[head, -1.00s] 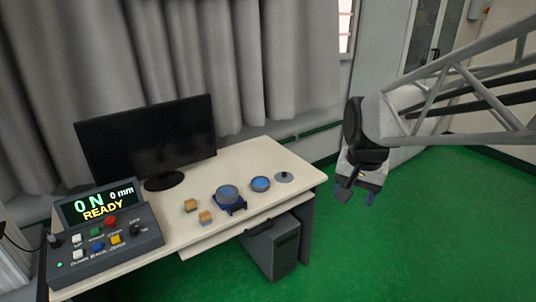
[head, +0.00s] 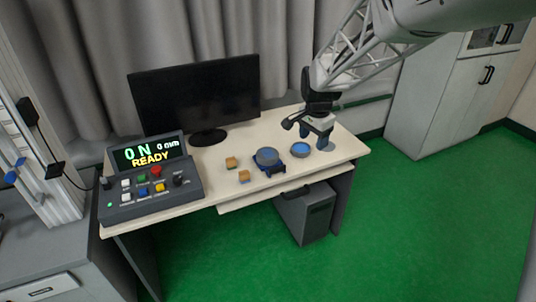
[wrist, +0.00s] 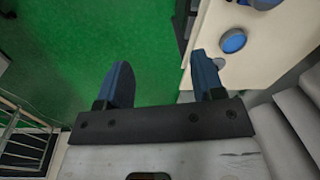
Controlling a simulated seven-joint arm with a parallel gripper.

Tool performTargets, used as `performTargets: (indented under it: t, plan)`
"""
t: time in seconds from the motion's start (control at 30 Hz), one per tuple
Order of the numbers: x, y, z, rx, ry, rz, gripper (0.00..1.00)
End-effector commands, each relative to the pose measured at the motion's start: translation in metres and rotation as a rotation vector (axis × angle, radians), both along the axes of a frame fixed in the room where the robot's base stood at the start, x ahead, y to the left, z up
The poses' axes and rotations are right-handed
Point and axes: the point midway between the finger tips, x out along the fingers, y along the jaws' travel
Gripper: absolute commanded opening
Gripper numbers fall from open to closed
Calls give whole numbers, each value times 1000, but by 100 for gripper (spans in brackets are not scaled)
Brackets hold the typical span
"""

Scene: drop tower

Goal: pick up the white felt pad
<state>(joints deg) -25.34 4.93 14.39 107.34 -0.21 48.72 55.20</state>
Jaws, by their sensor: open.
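A pale round disc (head: 326,147), the only thing that looks like the white felt pad, lies flat near the right end of the desk. My gripper partly covers it in the head view; I cannot make out its material. In the wrist view a small pale patch (wrist: 219,63) beside the right finger may be its edge. My gripper (head: 313,135) is over the desk's right end, above and close to the disc, with its blue fingers apart and nothing between them.
A blue-topped round dish (head: 302,149) lies just left of the gripper. A control box (head: 150,190) and monitor (head: 195,98) stand on the desk (head: 225,187).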

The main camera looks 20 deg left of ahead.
Motion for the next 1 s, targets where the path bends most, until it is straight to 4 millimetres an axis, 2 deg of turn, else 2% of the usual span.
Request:
performTargets:
  t: [0.03,0.3,0.7,0.83,1.0]
  plan:
    - [7,16,-10,0,7,-9,62]
    - [33,89,-60,-3,31,-83,62]
    - [51,199,-149,-13,62,-194,62]
    - [51,230,-176,-17,70,-226,62]
    - [50,256,-200,-21,76,-254,62]
